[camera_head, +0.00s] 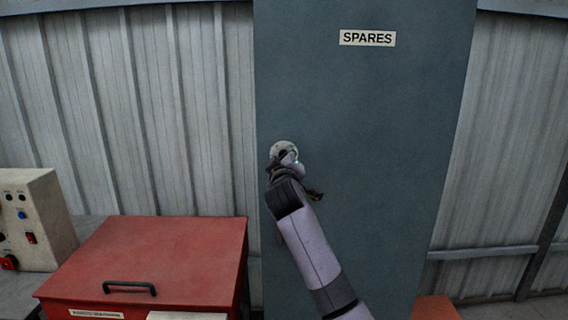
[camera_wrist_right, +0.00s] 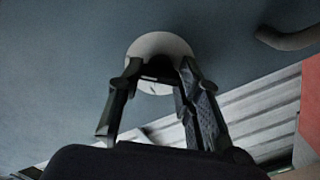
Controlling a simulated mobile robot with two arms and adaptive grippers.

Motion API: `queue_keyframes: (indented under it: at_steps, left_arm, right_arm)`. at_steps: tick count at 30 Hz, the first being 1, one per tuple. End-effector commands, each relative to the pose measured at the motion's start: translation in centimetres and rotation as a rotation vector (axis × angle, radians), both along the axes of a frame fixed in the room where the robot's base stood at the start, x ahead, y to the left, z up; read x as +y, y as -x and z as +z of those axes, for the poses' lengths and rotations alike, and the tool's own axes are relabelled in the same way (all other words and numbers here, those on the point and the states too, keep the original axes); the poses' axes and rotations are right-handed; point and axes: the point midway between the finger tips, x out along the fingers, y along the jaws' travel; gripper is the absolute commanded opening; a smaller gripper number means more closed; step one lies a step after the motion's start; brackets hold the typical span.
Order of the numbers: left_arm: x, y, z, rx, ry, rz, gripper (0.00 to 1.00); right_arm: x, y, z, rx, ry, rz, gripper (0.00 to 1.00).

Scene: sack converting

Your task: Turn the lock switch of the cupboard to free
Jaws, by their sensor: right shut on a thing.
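The cupboard (camera_head: 370,130) is a tall blue-grey door panel with a "SPARES" label. Its lock switch has a pale round plate (camera_head: 283,148) near the door's left edge. The plate also shows in the right wrist view (camera_wrist_right: 160,44), with a dark part at its middle between the fingers. My right gripper (camera_head: 284,165) is at the plate, its fingers (camera_wrist_right: 157,76) closed on the switch's dark knob. The gripper covers much of the switch, so the way the knob points cannot be told. My left gripper is not in view.
A red box (camera_head: 150,255) with a black handle stands at lower left, beside a beige control box (camera_head: 35,220) with buttons. A curved grey bar (camera_wrist_right: 288,38) stands near the switch in the wrist view. Corrugated wall (camera_head: 130,100) lies behind.

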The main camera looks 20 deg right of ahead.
Motion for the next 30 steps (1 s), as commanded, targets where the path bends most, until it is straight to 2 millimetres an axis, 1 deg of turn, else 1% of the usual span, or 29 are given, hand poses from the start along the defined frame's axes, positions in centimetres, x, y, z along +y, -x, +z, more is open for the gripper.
queue_keyframes:
  at_steps: [1, 6, 20, 21, 27, 30]
  left_arm:
    - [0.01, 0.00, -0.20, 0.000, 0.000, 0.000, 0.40]
    - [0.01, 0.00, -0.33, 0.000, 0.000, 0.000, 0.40]
    - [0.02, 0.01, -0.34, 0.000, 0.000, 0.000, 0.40]
    - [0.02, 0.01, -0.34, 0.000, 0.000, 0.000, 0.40]
    - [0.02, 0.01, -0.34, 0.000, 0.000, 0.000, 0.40]
    - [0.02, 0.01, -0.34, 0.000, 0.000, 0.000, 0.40]
  right_arm:
    - [0.00, -0.02, -0.25, -0.001, -0.017, -0.001, 0.04]
    - [-0.02, -0.02, -0.19, -0.010, -0.048, -0.001, 0.04]
    - [-0.01, -0.02, -0.13, -0.014, -0.059, 0.000, 0.04]
    - [-0.01, -0.02, -0.13, -0.014, -0.059, 0.000, 0.34]
    - [0.00, -0.02, -0.08, -0.015, -0.058, 0.000, 0.47]
    - [0.00, -0.01, -0.04, -0.015, -0.057, 0.000, 0.53]
